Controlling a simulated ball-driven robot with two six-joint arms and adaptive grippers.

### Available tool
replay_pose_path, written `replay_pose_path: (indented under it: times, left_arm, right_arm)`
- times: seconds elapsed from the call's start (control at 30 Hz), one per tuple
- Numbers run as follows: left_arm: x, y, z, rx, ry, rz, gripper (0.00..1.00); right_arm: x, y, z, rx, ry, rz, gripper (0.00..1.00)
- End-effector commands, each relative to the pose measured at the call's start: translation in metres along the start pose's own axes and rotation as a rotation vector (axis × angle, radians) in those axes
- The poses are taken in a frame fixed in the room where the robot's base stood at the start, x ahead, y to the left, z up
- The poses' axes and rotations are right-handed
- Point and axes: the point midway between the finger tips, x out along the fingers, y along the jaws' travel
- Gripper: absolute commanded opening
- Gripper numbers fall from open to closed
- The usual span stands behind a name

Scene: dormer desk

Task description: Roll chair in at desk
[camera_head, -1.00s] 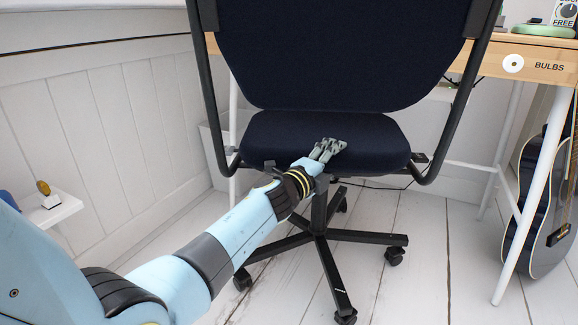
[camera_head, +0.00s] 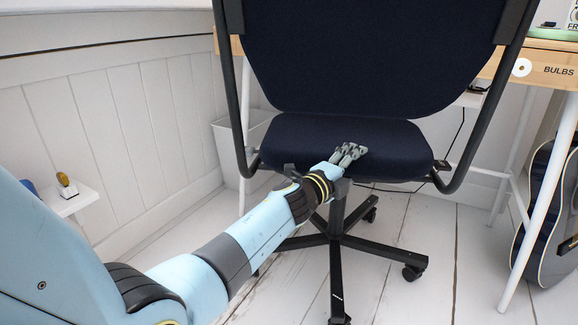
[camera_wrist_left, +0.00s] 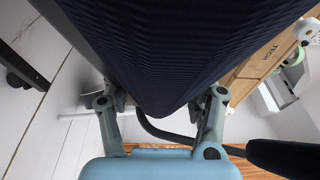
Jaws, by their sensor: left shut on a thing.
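The office chair (camera_head: 365,55) has a dark blue back and seat, black armrests and a black wheeled star base. It stands in front of the wooden desk (camera_head: 500,66), its back towards me. My left gripper (camera_head: 350,153) is shut on the near edge of the seat (camera_head: 400,155). In the left wrist view the dark seat (camera_wrist_left: 160,60) lies between the two fingers of my left gripper (camera_wrist_left: 160,108). The far part of the seat and most of the desk are hidden behind the chair back. My right gripper is not in view.
A dark guitar (camera_head: 535,225) leans at the right by a white desk leg (camera_head: 547,175). A white bin (camera_head: 230,145) stands left of the chair, near the panelled wall. A small shelf (camera_head: 82,202) juts out at the left. The white plank floor (camera_head: 425,235) is clear right of the base.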

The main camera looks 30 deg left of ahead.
Motion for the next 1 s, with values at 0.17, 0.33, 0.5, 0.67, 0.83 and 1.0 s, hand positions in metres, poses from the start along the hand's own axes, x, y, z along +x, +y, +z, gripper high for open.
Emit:
replay_pose_path:
  times: [0.17, 0.33, 0.5, 0.67, 0.83, 1.0]
  left_arm:
    - [-0.002, 0.006, -0.002, -0.016, 0.0, 0.008, 0.55]
    - [-0.002, 0.005, -0.001, -0.012, -0.001, 0.008, 0.77]
    - [-0.002, 0.005, 0.0, -0.009, -0.003, 0.009, 0.77]
    - [-0.002, 0.005, 0.001, -0.007, -0.004, 0.009, 0.77]
    - [-0.002, 0.004, 0.002, -0.005, -0.005, 0.009, 0.77]
    - [-0.014, 0.002, 0.002, -0.003, -0.006, 0.009, 0.77]
  right_arm:
    - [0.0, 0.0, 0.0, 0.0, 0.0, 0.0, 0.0]
    - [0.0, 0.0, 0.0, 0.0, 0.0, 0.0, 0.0]
    - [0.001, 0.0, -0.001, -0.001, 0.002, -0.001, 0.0]
    - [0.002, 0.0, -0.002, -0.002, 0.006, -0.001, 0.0]
    - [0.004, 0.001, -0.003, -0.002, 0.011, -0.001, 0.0]
    - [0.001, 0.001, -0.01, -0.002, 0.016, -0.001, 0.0]
